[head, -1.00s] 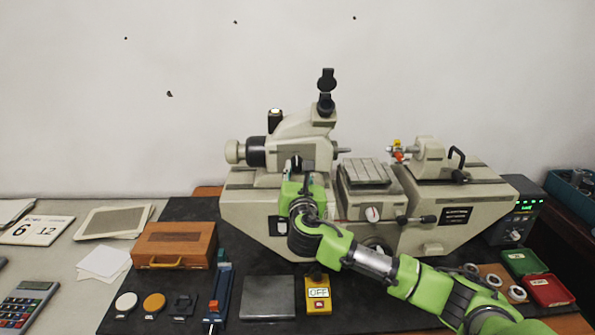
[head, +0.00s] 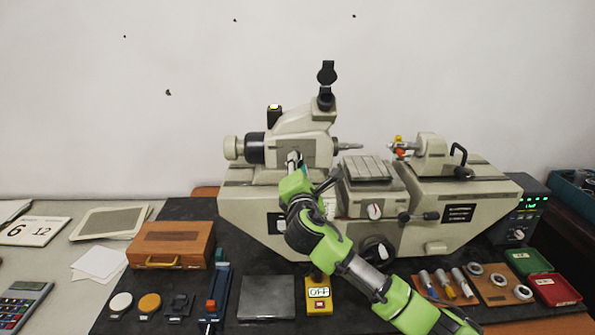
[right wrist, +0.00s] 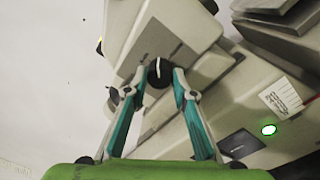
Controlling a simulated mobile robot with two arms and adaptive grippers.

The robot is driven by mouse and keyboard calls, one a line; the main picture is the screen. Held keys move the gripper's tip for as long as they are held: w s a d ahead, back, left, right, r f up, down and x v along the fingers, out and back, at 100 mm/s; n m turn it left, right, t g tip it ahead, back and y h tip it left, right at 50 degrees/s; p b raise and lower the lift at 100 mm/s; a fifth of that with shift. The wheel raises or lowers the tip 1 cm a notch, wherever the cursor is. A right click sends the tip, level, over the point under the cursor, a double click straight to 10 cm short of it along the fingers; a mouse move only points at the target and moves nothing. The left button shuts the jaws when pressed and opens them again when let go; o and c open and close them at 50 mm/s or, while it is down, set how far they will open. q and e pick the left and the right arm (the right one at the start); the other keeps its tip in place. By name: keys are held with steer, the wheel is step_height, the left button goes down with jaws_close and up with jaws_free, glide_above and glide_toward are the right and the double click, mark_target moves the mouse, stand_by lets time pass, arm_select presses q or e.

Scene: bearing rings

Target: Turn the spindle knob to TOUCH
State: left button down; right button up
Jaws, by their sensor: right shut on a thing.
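The spindle knob (right wrist: 158,72) is a small black round knob with a white pointer line, on the beige headstock of the measuring machine (head: 265,210). My right gripper (right wrist: 160,74) has its two teal fingers on either side of the knob and is shut on it. In the head view, my right gripper (head: 294,157) is at the front of the headstock, and its fingers mostly hide the knob. The white line runs nearly up and down in the right wrist view. I cannot read any TOUCH marking. My left gripper is not in view.
A worktable stage (head: 367,169) and a dial (head: 375,211) are just right of my arm. A yellow OFF switch box (head: 319,294), a grey plate (head: 267,298) and a wooden case (head: 172,245) lie in front. Cylinders and rings are at the right front.

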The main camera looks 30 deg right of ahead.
steer(key=m+b, duration=0.1)
steer(key=m, duration=0.3)
steer(key=shift+f+m+b, duration=0.2)
steer(key=shift+m+b, duration=0.2)
steer(key=shift+m+h+b, duration=0.4)
steer(key=shift+m+b, duration=0.3)
steer(key=shift+m, duration=1.4)
steer(key=o, duration=1.1)
steer(key=shift+s+a, duration=0.1)
steer(key=v, duration=1.1)
steer(key=shift+s+a, duration=0.15)
steer(key=shift+s, duration=0.2)
